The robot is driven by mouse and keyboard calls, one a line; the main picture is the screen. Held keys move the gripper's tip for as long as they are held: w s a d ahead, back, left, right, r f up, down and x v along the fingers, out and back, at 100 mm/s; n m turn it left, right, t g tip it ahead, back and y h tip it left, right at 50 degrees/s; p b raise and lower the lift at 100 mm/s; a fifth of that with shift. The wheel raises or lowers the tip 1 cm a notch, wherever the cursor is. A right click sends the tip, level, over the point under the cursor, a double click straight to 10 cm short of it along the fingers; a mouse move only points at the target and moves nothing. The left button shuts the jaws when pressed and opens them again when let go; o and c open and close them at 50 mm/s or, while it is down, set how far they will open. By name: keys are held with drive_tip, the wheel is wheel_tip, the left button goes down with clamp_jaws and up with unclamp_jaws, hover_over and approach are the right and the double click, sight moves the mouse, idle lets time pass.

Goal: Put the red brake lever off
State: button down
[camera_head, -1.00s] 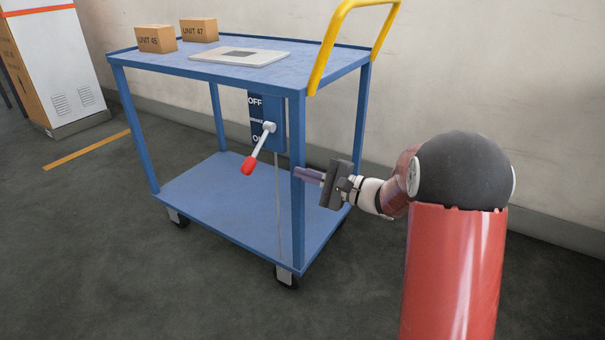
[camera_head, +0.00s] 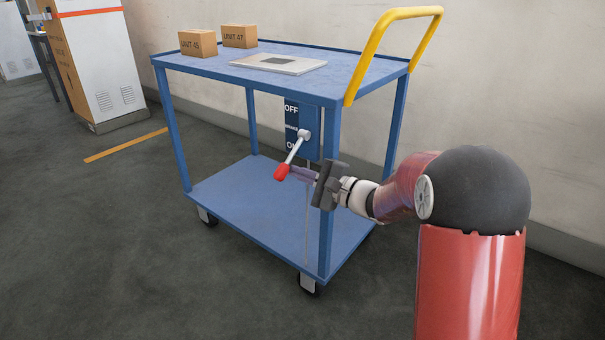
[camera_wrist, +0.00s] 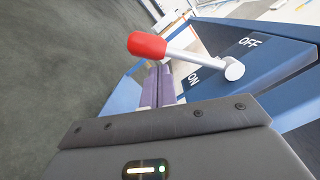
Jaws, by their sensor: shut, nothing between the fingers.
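The brake lever (camera_head: 292,152) is a silver rod with a red knob (camera_head: 282,172), mounted on a blue plate (camera_head: 313,136) under the cart's top. The plate reads OFF at the top and ON at the bottom. The lever slants down and left from its pivot, toward the ON end. My gripper (camera_head: 293,169) is shut and empty, its fingertips close beside the red knob. In the wrist view the knob (camera_wrist: 147,46) lies just beyond the shut fingers (camera_wrist: 158,84). I cannot tell whether they touch.
The blue cart (camera_head: 240,208) has an empty lower shelf, and a front corner post (camera_head: 328,240) stands close to my wrist. A yellow handle (camera_head: 361,56) rises at right. Two boxes (camera_head: 198,43) and a flat grey panel (camera_head: 280,64) sit on top. Open floor lies in front.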

drive_tip(key=shift+s+a+r+m, duration=0.2)
drive_tip(key=shift+s+r+m, duration=0.1)
drive_tip(key=shift+m, duration=0.3)
wheel_tip(320, 180, up, 8)
drive_tip(key=s+a+m+t+p, duration=0.1)
drive_tip(key=m+p, duration=0.4)
drive_tip(key=m, duration=0.6)
drive_tip(key=shift+s+a+p, duration=0.4)
drive_tip(key=shift+s, duration=0.25)
drive_tip(key=shift+r, duration=0.1)
